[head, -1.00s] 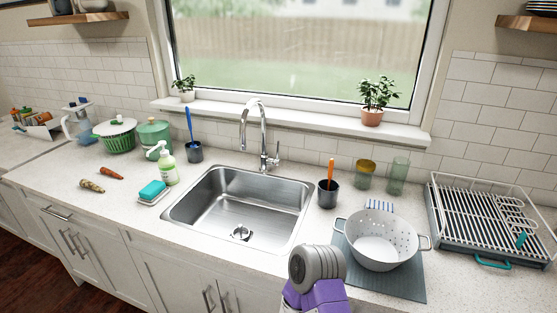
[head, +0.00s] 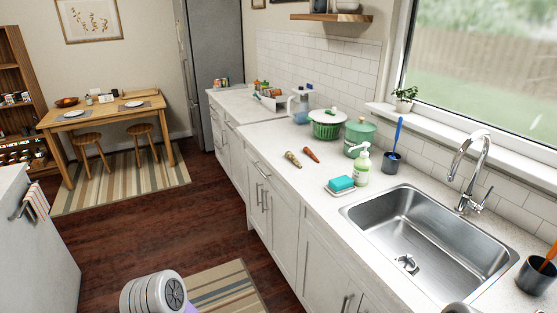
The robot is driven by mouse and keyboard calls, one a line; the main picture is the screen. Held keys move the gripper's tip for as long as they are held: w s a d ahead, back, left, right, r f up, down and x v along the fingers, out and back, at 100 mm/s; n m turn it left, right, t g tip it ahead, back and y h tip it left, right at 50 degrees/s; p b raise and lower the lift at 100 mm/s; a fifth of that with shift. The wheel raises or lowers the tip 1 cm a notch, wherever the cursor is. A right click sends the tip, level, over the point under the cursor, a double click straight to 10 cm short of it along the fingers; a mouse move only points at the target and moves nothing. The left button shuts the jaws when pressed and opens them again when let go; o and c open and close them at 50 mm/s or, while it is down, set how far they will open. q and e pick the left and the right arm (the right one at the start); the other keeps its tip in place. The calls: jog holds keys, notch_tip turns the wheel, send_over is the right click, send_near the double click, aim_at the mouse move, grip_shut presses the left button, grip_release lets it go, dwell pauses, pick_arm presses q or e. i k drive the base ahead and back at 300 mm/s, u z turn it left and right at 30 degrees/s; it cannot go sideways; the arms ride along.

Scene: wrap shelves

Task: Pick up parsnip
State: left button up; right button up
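The parsnip (head: 293,159), a pale mottled tapered root, lies on the left part of the white counter near its front edge. Neither of my grippers is in view. Only a grey and purple arm part of mine shows at the bottom left, and a small grey part of mine at the bottom edge on the right, both well away from the parsnip.
Behind the roots stand a green salad spinner (head: 327,125) and a green canister (head: 359,138). A soap bottle (head: 362,166) and a teal sponge (head: 341,183) stand to the right, before the sink (head: 425,240). The wooden floor (head: 190,235) in front is open.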

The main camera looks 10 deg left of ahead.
aim_at(289, 155)
jog(key=u, duration=1.05)
jog(key=i, duration=3.2)
jog(key=z, duration=1.95)
